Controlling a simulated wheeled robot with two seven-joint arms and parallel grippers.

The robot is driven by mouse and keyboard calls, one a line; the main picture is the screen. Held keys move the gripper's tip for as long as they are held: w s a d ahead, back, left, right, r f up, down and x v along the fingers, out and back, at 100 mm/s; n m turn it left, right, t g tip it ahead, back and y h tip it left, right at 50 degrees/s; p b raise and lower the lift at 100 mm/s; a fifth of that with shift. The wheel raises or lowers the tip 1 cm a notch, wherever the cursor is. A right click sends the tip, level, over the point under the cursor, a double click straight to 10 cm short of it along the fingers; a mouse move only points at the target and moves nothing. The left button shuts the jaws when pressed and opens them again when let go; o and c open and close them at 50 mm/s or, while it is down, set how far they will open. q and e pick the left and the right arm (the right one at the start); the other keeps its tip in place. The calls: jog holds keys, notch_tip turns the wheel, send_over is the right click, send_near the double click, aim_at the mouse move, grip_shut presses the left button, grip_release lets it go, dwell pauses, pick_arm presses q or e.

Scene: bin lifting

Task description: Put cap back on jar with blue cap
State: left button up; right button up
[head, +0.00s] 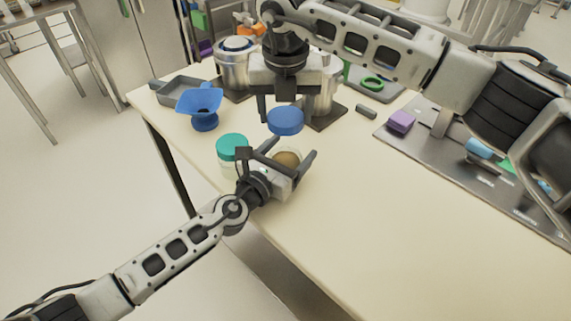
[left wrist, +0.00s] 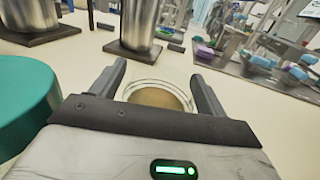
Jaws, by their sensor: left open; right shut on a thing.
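The blue cap (head: 285,121) is held in the air by my right gripper (head: 285,112), which is shut on it, above and slightly behind the open jar. The uncapped jar (head: 286,160) is clear and holds something brown. It stands on the table between the fingers of my left gripper (head: 284,158), which is open around it. In the left wrist view the jar's round open rim (left wrist: 158,95) shows between the two open fingers (left wrist: 155,88). The jar's lower part is hidden by my left gripper.
A jar with a teal cap (head: 231,147) stands just left of my left gripper, and its cap is close in the left wrist view (left wrist: 25,105). The table's front right (head: 400,230) is clear.

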pick_arm(q)
jog(key=shift+w+d, duration=0.1)
jog(key=c, duration=1.1)
jog(key=shift+c, duration=0.2)
pick_arm(e)
send_over(286, 150)
jog(key=shift+f, duration=2.5)
jog(key=shift+f, duration=0.1)
jog(key=shift+s+f, duration=0.1)
jog(key=shift+f, duration=0.7)
jog(key=shift+f, duration=0.55)
jog(key=shift+f, duration=0.4)
pick_arm(q)
jog(key=shift+r, duration=0.1)
pick_arm(e)
jog(key=shift+r, duration=0.15)
